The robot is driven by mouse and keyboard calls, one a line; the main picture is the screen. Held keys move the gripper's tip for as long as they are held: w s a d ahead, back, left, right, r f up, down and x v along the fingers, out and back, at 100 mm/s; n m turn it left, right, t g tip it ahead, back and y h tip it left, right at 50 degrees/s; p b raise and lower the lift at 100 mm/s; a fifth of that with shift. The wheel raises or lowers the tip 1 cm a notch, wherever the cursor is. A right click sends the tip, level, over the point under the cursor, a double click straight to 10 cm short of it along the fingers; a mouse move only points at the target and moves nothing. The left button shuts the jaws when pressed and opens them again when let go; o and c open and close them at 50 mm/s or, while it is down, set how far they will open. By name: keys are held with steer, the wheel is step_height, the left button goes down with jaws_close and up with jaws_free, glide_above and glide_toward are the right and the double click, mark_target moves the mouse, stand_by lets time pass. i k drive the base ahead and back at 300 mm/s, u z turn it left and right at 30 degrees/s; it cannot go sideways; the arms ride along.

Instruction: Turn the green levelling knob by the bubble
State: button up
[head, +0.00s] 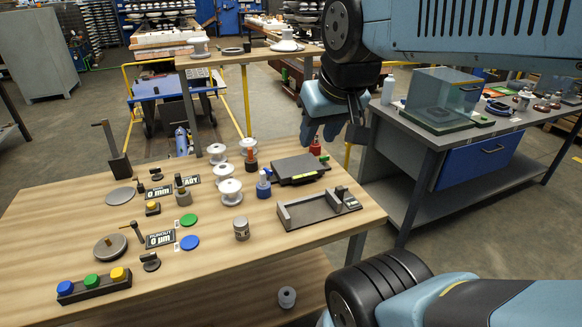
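A black block (95,290) at the near left of the wooden table carries a blue, a green (91,281) and a yellow round cap in a row. A flat green disc (188,220) lies further back, beside a small dark display, with a blue disc (189,242) in front of it. I cannot tell which green piece is the levelling knob, and I cannot make out a bubble. My gripper (334,132) hangs pointing down above the table's back right, well away from both green pieces. It seems to hold nothing; its finger gap is unclear.
White insulators (230,191), small bottles, a dark flat plate (300,168) and a grey open fixture (318,209) crowd the table's middle and right. An upright dark post (114,150) stands at the back left. A grey bench (435,135) stands behind right.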

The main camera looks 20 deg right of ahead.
mark_target(323, 159)
steer(key=z, duration=0.45)
steer(key=k, duration=1.1)
steer(key=u, duration=0.05)
steer(key=i, duration=1.55)
steer(key=z, duration=0.75)
